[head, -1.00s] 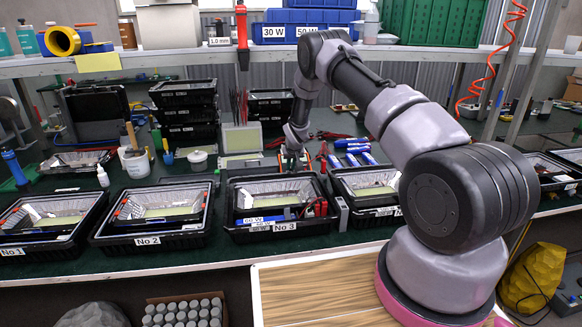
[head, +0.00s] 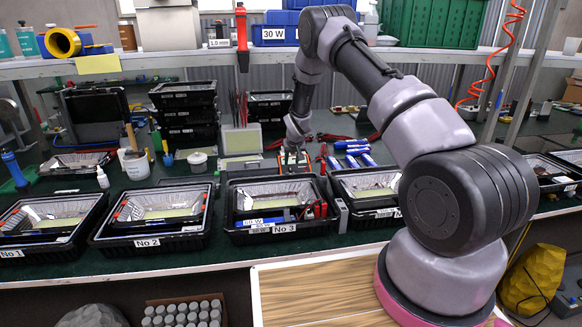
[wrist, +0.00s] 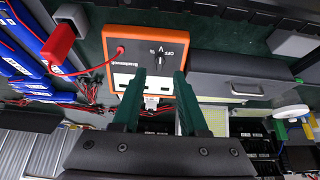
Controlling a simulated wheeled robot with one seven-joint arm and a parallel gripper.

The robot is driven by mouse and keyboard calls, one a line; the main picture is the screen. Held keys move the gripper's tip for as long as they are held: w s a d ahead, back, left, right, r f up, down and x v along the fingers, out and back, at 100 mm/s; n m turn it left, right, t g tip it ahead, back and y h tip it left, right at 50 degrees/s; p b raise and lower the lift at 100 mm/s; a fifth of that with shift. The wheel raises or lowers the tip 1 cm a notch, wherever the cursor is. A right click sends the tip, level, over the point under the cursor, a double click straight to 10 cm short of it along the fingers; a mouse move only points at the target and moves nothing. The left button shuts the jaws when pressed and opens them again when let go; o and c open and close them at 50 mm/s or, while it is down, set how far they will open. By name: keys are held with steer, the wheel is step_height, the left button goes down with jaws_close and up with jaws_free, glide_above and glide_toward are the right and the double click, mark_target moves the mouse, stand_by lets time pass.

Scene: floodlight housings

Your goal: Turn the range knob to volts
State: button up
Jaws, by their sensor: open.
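In the head view my gripper (head: 291,158) is above the bench behind tray No 3, largely hiding the meter.
Tray No 3 (head: 284,228) stands in front of my gripper, with tray No 2 (head: 150,242) to its left. A grey box (wrist: 254,78) is close beside the meter. The shelf (head: 200,54) runs above.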

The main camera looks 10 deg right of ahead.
steer(key=v, duration=0.5)
steer(key=shift+r, duration=0.1)
steer(key=s+d+r+m, duration=0.15)
steer(key=s+r, duration=0.35)
steer(key=r, duration=0.5)
steer(key=s+d+r, duration=0.2)
steer(key=s+r, duration=0.3)
steer(key=r, duration=0.5)
steer(key=s+d+r+m, duration=0.1)
steer(key=s+r, duration=0.4)
steer(key=r, duration=0.5)
steer(key=s+d+r+y, duration=0.1)
steer(key=s+r, duration=0.4)
steer(key=s, duration=0.3)
steer(key=s+d+r, duration=0.1)
steer(key=s+r, duration=0.3)
steer(key=s, duration=0.3)
steer(key=s+r+m+t+y, duration=0.1)
steer(key=s, duration=1.6)
steer(key=shift+s+a+m, duration=0.25)
steer(key=shift+a+m, duration=0.1)
steer(key=shift+a, duration=0.05)
